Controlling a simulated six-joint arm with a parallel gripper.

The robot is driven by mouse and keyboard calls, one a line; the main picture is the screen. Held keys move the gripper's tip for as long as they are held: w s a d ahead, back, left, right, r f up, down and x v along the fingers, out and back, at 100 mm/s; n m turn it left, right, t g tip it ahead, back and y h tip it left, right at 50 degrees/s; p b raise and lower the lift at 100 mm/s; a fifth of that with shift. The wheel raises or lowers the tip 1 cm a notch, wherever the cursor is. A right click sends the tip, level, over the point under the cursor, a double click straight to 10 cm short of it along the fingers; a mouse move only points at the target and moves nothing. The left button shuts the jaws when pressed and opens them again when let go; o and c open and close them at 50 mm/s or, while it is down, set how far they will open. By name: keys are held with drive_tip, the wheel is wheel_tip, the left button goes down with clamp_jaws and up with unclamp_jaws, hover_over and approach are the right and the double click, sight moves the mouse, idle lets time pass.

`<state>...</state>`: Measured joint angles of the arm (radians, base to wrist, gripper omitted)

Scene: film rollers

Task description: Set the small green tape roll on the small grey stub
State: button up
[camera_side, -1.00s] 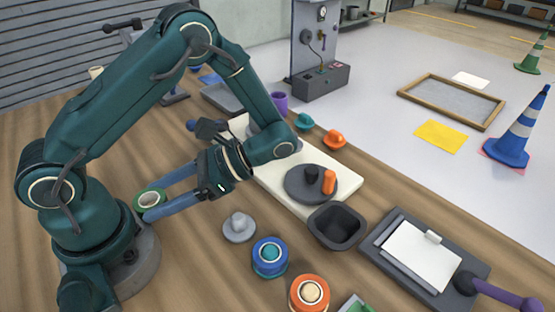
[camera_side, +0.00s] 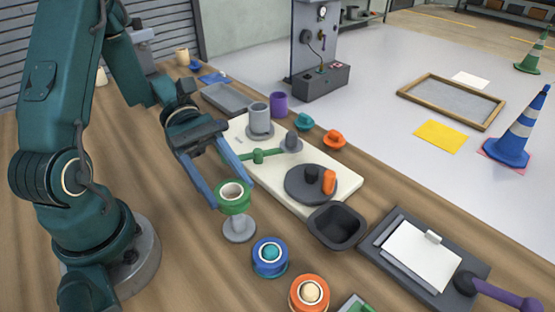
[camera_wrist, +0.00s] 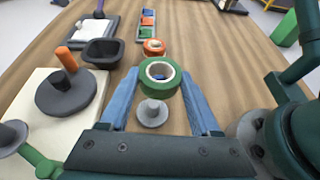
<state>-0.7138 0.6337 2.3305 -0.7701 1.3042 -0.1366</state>
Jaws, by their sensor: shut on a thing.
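The small green tape roll (camera_side: 234,205), with a pale core, is held between the blue fingers of my gripper (camera_side: 226,198). The small grey stub (camera_side: 239,230), a short peg on a round base, stands on the wooden bench just below the roll in the side view. The roll hangs above it and hides part of its top; a small gap seems to show. In the wrist view the roll (camera_wrist: 150,88) sits between the fingertips (camera_wrist: 158,78), and the stub (camera_wrist: 151,113) shows below it in the picture.
A blue roll (camera_side: 270,265) and an orange roll (camera_side: 309,300) stand close in front of the stub. A black open bin (camera_side: 318,238) is to the right. A cream board (camera_side: 345,187) behind carries a taller grey post (camera_side: 260,118), a green bar and a dark disc.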

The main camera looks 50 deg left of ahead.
drive_tip(key=shift+w+a+f+n+t, duration=0.1)
drive_tip(key=shift+w+a+n+t, duration=0.1)
drive_tip(key=shift+w+n+t, duration=0.1)
drive_tip(key=shift+f, duration=2.9)
drive_tip(key=shift+c, duration=0.7)
drive_tip(key=shift+f, duration=0.75)
clamp_jaws()
drive_tip(key=shift+s, duration=0.1)
drive_tip(key=o, duration=1.5)
unclamp_jaws()
drive_tip(key=shift+o, duration=0.2)
